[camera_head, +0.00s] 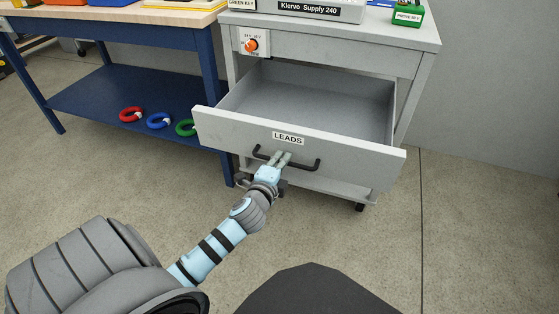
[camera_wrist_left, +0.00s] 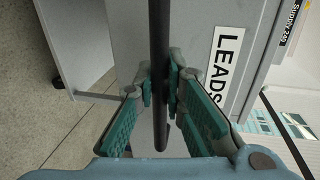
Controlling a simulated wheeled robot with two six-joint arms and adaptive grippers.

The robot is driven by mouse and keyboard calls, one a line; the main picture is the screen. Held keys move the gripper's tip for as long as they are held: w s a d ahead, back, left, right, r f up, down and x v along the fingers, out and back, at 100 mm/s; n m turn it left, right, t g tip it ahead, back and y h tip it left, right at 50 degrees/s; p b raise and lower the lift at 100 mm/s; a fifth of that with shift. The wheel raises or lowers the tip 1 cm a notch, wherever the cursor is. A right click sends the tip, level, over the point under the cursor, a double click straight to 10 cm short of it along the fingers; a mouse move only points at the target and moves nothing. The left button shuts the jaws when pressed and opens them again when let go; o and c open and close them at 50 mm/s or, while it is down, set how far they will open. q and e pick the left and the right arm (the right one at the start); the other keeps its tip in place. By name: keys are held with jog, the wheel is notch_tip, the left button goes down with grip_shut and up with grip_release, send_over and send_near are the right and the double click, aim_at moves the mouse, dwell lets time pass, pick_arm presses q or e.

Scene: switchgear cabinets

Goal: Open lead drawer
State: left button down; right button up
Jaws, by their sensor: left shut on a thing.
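The lead drawer (camera_head: 350,148), a light grey drawer with a "LEADS" label, is pulled well out of its grey cabinet (camera_head: 335,48) in the head view. Its inside shows and looks empty. My left gripper (camera_head: 282,160) is shut on the black bar handle (camera_head: 305,165) on the drawer front. In the left wrist view the gripper's green fingers (camera_wrist_left: 160,90) close on both sides of the handle (camera_wrist_left: 160,40), beside the "LEADS" label (camera_wrist_left: 225,70). My right gripper is not in view.
A blue workbench (camera_head: 130,90) stands left of the cabinet, with red (camera_head: 131,114), blue (camera_head: 159,120) and green (camera_head: 186,127) rings on its lower shelf. An orange knob (camera_head: 251,45) sits on the cabinet's upper left. Floor in front is clear.

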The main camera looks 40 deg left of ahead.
pick_arm(q)
jog(key=x, duration=0.3)
jog(key=shift+w+a+r+p, duration=0.15)
jog(key=shift+w+r+p, duration=0.1)
jog(key=shift+w+p, duration=0.05)
jog(key=c, duration=1.7)
grip_release()
jog(key=shift+o, duration=0.2)
jog(key=v, duration=1.2)
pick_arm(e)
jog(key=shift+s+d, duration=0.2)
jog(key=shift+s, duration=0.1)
